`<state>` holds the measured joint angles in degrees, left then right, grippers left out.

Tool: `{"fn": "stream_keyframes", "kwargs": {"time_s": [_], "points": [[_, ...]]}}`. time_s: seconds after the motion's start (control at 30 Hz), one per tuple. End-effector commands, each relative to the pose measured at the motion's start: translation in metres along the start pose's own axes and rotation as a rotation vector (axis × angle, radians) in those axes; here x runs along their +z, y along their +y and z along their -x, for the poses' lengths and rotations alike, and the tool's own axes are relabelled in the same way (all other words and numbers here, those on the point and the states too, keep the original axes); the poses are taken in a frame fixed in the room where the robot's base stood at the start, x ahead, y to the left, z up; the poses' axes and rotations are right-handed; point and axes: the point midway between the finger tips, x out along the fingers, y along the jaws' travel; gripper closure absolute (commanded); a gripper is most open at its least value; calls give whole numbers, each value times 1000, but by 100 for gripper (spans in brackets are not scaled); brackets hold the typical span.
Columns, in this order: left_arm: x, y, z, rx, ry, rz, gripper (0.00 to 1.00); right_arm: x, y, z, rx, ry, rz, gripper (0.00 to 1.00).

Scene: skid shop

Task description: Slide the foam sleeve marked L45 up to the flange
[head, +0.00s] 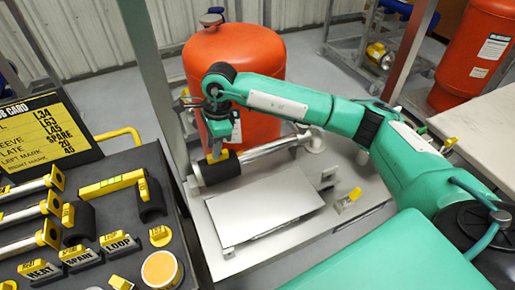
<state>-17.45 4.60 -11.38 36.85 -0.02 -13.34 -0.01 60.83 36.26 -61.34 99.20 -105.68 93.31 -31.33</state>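A black foam sleeve (219,171) with a yellow part on top sits around the left end of a pale pipe (265,149). Its marking cannot be read from here. A pale round flange (314,139) stands at the pipe's right end, and bare pipe shows between it and the sleeve. My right gripper (216,152) points down at the sleeve's yellow top and seems to touch it. Its fingertips are hard to make out, so its grip cannot be told. My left gripper is not in view.
A flat light plate (262,206) lies on the bench (235,262) before the pipe. A dark tray (180,226) at left holds several tools, tags and other black sleeves. A red tank (262,55) stands behind the pipe.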

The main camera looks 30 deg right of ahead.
Motion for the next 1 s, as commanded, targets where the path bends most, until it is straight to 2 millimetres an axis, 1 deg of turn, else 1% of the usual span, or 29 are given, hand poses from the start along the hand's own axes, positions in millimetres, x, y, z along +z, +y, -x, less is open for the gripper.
{"fn": "stream_keyframes", "kwargs": {"time_s": [0.03,0.5,0.6,1.0], "points": [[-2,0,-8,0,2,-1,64,-1,0,-4,-1,0,0,65],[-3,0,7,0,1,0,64,7,0,36,-1,0,0,65],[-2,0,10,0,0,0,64,8,0,41,0,1,0,65],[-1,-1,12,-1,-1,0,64,9,0,44,0,1,0,65]]}}
